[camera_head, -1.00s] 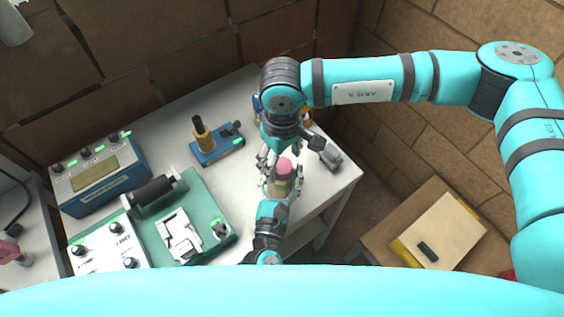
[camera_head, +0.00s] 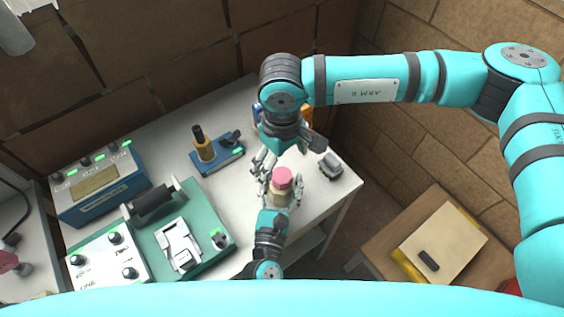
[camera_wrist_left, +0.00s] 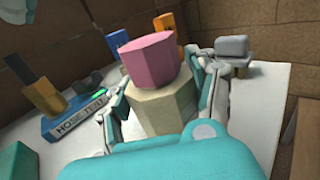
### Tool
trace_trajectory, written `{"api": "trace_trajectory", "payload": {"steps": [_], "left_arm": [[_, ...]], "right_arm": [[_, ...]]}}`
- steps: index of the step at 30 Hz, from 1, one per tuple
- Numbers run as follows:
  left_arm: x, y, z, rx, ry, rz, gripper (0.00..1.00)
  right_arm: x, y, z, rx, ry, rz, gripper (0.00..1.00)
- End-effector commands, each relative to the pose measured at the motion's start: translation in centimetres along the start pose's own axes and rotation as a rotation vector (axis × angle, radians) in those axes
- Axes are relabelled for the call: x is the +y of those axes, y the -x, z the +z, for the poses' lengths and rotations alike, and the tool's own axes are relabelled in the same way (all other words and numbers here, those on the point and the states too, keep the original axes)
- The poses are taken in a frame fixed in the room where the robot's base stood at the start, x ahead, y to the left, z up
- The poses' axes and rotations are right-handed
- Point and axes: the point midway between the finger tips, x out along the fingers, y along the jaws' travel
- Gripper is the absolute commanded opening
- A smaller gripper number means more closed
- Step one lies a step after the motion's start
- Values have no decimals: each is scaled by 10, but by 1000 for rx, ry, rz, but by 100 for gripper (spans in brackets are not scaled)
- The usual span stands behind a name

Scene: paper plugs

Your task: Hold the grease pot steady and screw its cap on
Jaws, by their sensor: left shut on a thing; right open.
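The grease pot (camera_head: 281,196) is a cream faceted jar near the bench's front right corner. It also shows close up in the left wrist view (camera_wrist_left: 162,108). Its pink faceted cap (camera_head: 282,176) is on top of the pot and looks slightly tilted in the left wrist view (camera_wrist_left: 149,60). I cannot tell how far it is threaded. My left gripper (camera_head: 281,187) is shut around the pot, with a finger on each side. My right gripper (camera_head: 286,150) is open just behind and above the cap, apart from it. Its fingers are partly hidden.
A grey block (camera_head: 330,166) is close on the right. Blue and orange items (camera_wrist_left: 167,25) stand behind. A green-based machine (camera_head: 205,210) fills the bench's left front.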

Motion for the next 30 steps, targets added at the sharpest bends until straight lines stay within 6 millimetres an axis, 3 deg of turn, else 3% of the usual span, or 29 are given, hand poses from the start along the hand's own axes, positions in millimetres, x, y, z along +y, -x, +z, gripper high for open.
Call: {"api": "trace_trajectory", "payload": {"steps": [9, 15, 28, 29, 30], "left_arm": [[0, 0, 0, -1, 0, 0, 0], [0, 0, 0, -1, 0, 0, 0], [0, 0, 0, -1, 0, 0, 0], [0, 0, 0, -1, 0, 0, 63], [0, 0, 0, -1, 0, 0, 68]], "right_arm": [[1, 68, -1, 5, 0, 2, 94], [0, 98, -1, 3, 0, 1, 94], [0, 108, 0, 1, 1, 0, 94], [0, 108, 0, 1, 1, 0, 94], [0, 108, 0, 1, 1, 0, 94]]}}
